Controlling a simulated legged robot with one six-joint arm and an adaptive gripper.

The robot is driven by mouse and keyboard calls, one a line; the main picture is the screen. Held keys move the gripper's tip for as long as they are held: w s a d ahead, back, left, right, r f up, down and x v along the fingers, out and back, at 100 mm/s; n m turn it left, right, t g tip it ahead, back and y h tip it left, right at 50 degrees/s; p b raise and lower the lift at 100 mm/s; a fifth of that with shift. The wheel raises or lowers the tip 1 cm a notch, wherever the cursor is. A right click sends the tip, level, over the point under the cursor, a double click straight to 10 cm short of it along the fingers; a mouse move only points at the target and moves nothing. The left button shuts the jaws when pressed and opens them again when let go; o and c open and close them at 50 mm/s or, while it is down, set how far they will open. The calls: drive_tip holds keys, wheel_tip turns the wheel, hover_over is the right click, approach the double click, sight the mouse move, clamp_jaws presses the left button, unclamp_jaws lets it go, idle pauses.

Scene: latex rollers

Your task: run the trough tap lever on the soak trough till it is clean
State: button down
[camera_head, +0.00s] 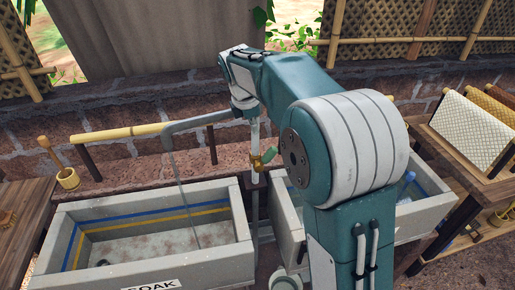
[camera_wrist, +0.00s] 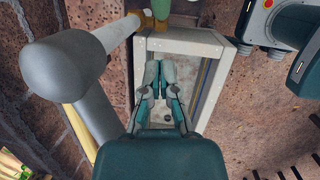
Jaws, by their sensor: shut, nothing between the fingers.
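The soak trough (camera_head: 240,225) is a grey stone basin at the left, with blue and yellow bands inside. Brown-red patches mark its pale bottom. A thin pale stream (camera_head: 184,200) runs from the grey spout (camera_head: 195,122) down into it. The tap lever (camera_head: 269,155) is green on a brass valve, right of the trough's back corner. In the wrist view the green lever (camera_wrist: 160,8) is at the top edge, beyond my fingertips. My gripper (camera_wrist: 160,72) is shut and empty, apart from the lever. The trough (camera_wrist: 212,45) shows behind my fingers.
A second trough (camera_head: 430,210) stands at the right, partly hidden by my arm. A bamboo rail (camera_head: 120,133) and a wooden ladle (camera_head: 67,177) are behind and left. The spout pipe (camera_wrist: 65,75) is close on the left in the wrist view.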

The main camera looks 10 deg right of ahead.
sight(264, 157)
drive_tip(key=x, duration=1)
drive_tip(key=shift+d, duration=0.2)
